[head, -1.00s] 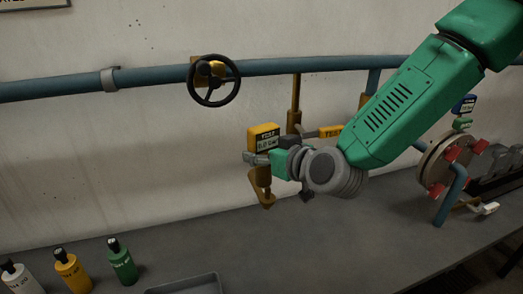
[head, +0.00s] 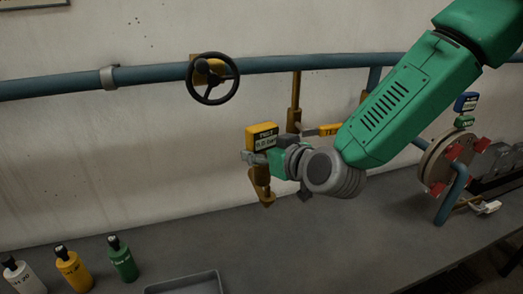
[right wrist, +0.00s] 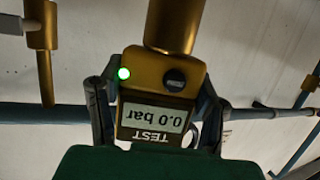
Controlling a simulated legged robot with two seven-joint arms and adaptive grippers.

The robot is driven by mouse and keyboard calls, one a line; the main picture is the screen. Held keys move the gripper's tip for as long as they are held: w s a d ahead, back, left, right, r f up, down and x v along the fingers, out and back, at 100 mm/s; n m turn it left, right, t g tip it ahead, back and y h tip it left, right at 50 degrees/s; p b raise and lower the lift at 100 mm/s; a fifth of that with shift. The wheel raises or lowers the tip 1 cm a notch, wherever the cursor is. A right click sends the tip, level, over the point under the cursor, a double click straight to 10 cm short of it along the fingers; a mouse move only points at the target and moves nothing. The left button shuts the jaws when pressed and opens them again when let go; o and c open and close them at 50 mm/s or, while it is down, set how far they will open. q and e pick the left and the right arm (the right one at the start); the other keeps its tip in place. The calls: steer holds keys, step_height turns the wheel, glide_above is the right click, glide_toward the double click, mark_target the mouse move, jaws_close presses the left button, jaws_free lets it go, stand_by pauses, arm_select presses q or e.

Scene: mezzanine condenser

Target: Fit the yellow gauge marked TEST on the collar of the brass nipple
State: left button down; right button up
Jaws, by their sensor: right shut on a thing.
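My right gripper (head: 258,158) is shut on the yellow TEST gauge (head: 263,132). In the right wrist view the fingers grip both sides of the gauge (right wrist: 150,100), which appears upside down, reads 0.0 bar and has a lit green lamp. A thick brass fitting (head: 262,186) extends below the gauge. The vertical brass nipple (head: 296,95) hangs from the blue pipe behind and right of the gauge. It also shows at left in the right wrist view (right wrist: 42,65), apart from the gauge. My left gripper is not in view.
A yellow-ended lever (head: 328,130) projects right beside the nipple. A black handwheel (head: 213,79) is on the blue pipe (head: 150,77). Several bottles (head: 73,268) and a grey tray (head: 185,284) stand on the bench. A flange with red parts (head: 440,160) is at right.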

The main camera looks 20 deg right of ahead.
steer(key=shift+d, duration=0.65)
steer(key=shift+a, duration=0.55)
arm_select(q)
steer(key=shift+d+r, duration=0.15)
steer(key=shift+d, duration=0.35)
arm_select(e)
steer(key=shift+d, duration=0.7)
steer(key=shift+a, duration=0.3)
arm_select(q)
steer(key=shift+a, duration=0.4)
arm_select(e)
steer(key=shift+a, duration=0.3)
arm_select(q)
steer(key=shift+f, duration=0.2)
arm_select(e)
steer(key=shift+f, duration=0.1)
steer(key=shift+d+f+b, duration=0.4)
steer(key=shift+f+b, duration=0.05)
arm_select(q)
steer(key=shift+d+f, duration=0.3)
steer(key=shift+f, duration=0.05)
arm_select(e)
steer(key=shift+f, duration=0.15)
